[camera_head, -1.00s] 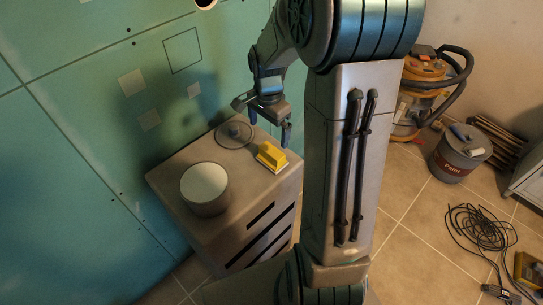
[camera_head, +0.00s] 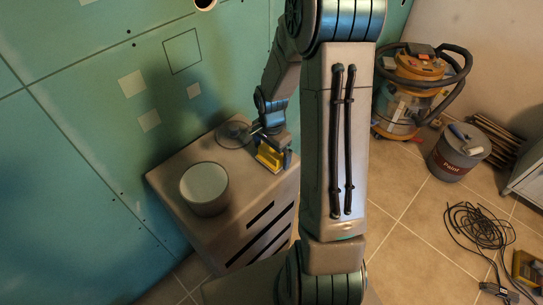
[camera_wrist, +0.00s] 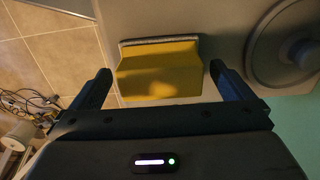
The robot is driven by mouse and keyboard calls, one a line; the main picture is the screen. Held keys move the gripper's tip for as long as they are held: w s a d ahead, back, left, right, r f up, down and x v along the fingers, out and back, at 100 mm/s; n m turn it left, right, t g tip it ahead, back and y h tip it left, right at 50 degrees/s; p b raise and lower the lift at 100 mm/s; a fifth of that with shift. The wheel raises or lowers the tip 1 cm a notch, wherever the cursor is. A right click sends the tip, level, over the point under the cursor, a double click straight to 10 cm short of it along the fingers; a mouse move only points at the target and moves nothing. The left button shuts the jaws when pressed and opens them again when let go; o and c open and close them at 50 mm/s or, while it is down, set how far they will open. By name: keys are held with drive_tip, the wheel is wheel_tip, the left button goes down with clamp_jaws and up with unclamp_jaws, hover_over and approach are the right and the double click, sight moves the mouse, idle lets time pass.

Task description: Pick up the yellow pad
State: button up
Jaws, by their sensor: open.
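The yellow pad (camera_head: 269,157) lies on top of the grey cabinet (camera_head: 168,174), near its right end. It is a yellow block with a pale strip along one edge, and in the wrist view the pad (camera_wrist: 160,70) sits ahead of and between my two fingers. My gripper (camera_head: 272,148) is low over the pad in the head view and partly hides it.
A white-topped tub (camera_head: 205,187) stands on the cabinet's front left. A round lid-like disc (camera_head: 232,134) lies beside the pad, near the green wall (camera_head: 75,150). A vacuum cleaner (camera_head: 412,85), a paint bucket (camera_head: 458,152) and coiled cable (camera_head: 478,228) are on the tiled floor.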

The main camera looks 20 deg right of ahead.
sight(272, 150)
drive_tip(key=c, duration=1.1)
drive_tip(key=shift+r, duration=0.2)
drive_tip(key=shift+r, duration=0.25)
wheel_tip(272, 150, up, 4)
drive_tip(key=shift+d+f, duration=0.1)
drive_tip(key=shift+f, duration=0.1)
drive_tip(key=s+d+r+b, duration=0.1)
drive_tip(key=s+d+r, duration=0.5)
drive_tip(key=s+d, duration=0.1)
drive_tip(key=shift+s+d+r, duration=0.25)
drive_tip(key=shift+d+r, duration=0.05)
drive_tip(key=shift+d, duration=0.6)
